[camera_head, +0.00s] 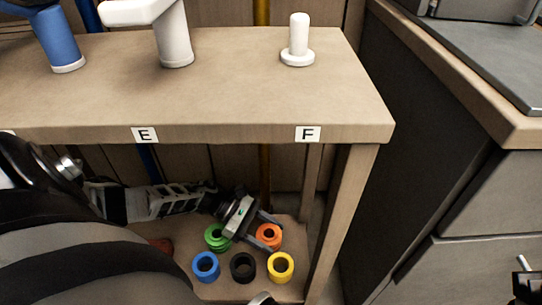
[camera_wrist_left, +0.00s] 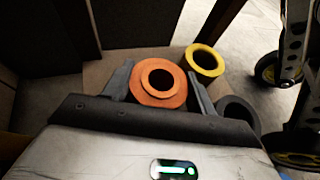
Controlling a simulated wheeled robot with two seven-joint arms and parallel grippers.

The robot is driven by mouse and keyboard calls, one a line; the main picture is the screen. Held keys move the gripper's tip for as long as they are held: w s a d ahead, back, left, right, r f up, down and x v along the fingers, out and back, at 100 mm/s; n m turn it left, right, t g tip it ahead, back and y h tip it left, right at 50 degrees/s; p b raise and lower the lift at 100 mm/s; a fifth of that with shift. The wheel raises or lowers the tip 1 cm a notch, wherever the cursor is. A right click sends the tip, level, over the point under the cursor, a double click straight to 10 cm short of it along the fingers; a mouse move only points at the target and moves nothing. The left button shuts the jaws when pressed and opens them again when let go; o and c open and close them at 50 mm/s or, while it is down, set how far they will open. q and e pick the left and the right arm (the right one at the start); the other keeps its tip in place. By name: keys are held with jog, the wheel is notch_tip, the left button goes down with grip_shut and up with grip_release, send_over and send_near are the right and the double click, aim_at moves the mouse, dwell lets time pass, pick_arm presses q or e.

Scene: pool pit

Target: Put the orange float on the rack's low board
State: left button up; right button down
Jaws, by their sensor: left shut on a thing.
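The orange float (camera_head: 269,242) is a short ring with a hole through it, at the rack's low board (camera_head: 289,229), back right among other rings. My left gripper (camera_head: 266,228) reaches in under the upper board and is shut on the orange float. In the left wrist view the orange float (camera_wrist_left: 158,99) sits between its two grey fingers, hole facing the camera. I cannot tell whether the float touches the low board or is just above it. My right gripper is not clearly seen.
Green (camera_head: 216,243), blue (camera_head: 206,275), black (camera_head: 234,272) and yellow (camera_head: 281,275) rings stand close around. The upper board (camera_head: 230,100) with labels E and F is overhead, and a rack leg (camera_head: 340,220) is right. A dark cabinet (camera_head: 430,130) stands beyond.

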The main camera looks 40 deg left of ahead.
pick_arm(q)
jog(key=o, duration=0.7)
jog(key=shift+f, duration=0.1)
jog(key=shift+a+r, duration=0.25)
jog(key=v, duration=1)
jog(key=shift+a+r+p, duration=0.1)
jog(key=shift+a+p, duration=0.15)
jog(key=shift+p, duration=0.15)
jog(key=shift+s+a+r, duration=0.2)
jog(key=shift+a, duration=0.2)
pick_arm(e)
jog(key=shift+w+d+f+m+h, duration=0.1)
jog(key=shift+w+f+m+h, duration=0.15)
jog(key=shift+m+h, duration=0.3)
jog(key=shift+w+d+f+m+h, duration=0.1)
jog(key=shift+w+f+m+h, duration=0.05)
jog(key=shift+f+m+h, duration=0.3)
jog(key=shift+a+r+t, duration=0.1)
jog(key=shift+r+t, duration=0.05)
jog(key=shift+t, duration=0.15)
